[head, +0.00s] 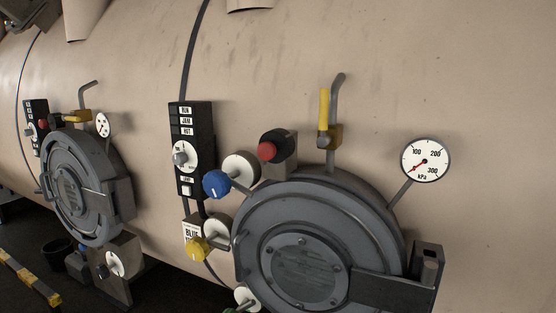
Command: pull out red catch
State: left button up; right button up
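A red-faced knob (267,151) on a dark round body sits on the beige machine wall, just above the upper left rim of the near round grey door (300,265). I take it as the red catch; how far it sticks out is hard to tell. The near door looks shut, with a dark bar across its lower right into a bracket (428,262). A smaller red part (43,124) shows on the far control box at the left. Neither of my grippers can be made out in this view.
A blue knob (216,184) and a yellow knob (196,250) stick out left of the near door. A yellow-handled valve (324,112) and a kPa gauge (426,160) stand above it. A black control box (189,155) and a second round door (75,190) lie left.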

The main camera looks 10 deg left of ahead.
aim_at(266, 151)
jog(key=z, duration=1.7)
jog(key=k, duration=0.4)
jog(key=u, duration=0.65)
